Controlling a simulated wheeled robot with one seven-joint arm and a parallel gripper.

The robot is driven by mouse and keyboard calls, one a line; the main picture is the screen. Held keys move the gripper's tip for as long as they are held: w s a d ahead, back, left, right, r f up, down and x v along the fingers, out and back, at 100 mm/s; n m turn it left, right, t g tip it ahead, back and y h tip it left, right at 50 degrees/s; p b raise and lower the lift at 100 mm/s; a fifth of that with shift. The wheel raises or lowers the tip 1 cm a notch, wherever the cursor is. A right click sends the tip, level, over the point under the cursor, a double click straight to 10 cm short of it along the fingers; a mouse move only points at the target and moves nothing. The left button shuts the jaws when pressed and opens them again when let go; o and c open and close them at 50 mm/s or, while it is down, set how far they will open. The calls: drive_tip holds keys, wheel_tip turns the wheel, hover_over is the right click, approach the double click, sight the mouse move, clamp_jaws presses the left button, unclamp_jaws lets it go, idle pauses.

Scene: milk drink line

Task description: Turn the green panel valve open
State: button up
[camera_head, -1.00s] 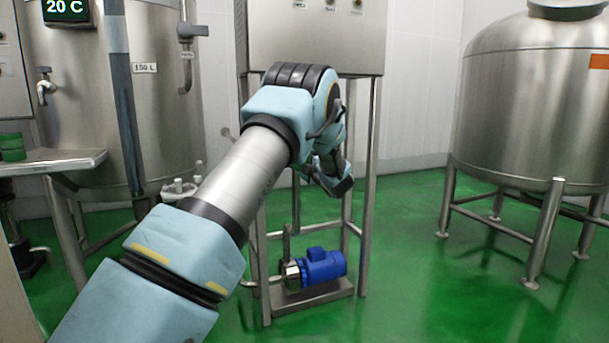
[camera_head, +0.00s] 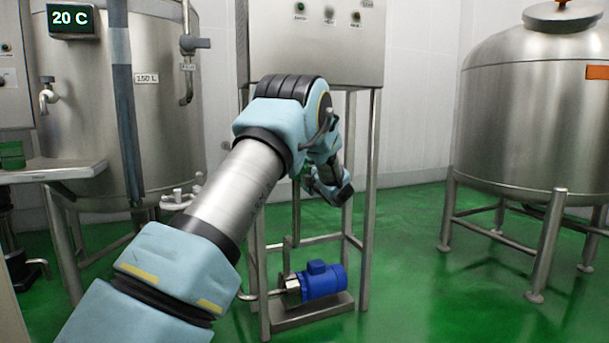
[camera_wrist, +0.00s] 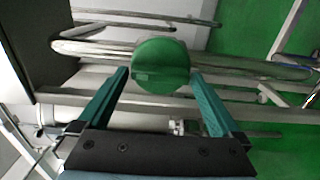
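The green panel valve (camera_wrist: 162,66) shows in the wrist view as a round green knob with a raised bar across it, in front of a metal pipe. My gripper (camera_wrist: 160,76) is open, with one green finger on each side of the knob's lower part. I cannot tell whether the fingers touch it. In the head view my gripper is mostly hidden behind my arm's wrist, in front of the steel stand under the control panel (camera_head: 318,55). The valve is not clearly visible there.
A blue pump (camera_head: 322,280) sits low on the stand. A steel tank (camera_head: 165,110) and a side table (camera_head: 55,170) are at left; a larger tank (camera_head: 540,120) on legs is at right. Green floor (camera_head: 420,270) is clear between stand and right tank.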

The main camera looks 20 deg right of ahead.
drive_tip(key=s+d+p, duration=0.1)
drive_tip(key=s, duration=0.9)
drive_tip(key=shift+s+d, duration=0.15)
drive_tip(key=shift+s, duration=0.25)
drive_tip(key=s+a+f+m+g+h, duration=0.2)
drive_tip(key=s+a+f+m+g, duration=0.15)
drive_tip(key=a+m, duration=0.4)
drive_tip(key=s+a+f+m+g+h, duration=0.2)
drive_tip(key=s+a+f+m+g, duration=0.15)
drive_tip(key=a+m, duration=0.4)
drive_tip(key=s+a+f+m+g+y+p, duration=0.1)
drive_tip(key=s+a+f+m+g, duration=0.3)
drive_tip(key=s+a, duration=0.65)
drive_tip(key=s+a+m+g+y, duration=0.15)
drive_tip(key=s+a+g, duration=0.5)
drive_tip(key=s, duration=0.75)
wheel_tip(320, 180, up, 31)
drive_tip(key=a+t+p, duration=0.1)
drive_tip(key=p, duration=3)
drive_tip(key=shift+w+a+h, duration=0.2)
drive_tip(key=shift+a+h, duration=0.05)
drive_tip(key=shift+h, duration=0.2)
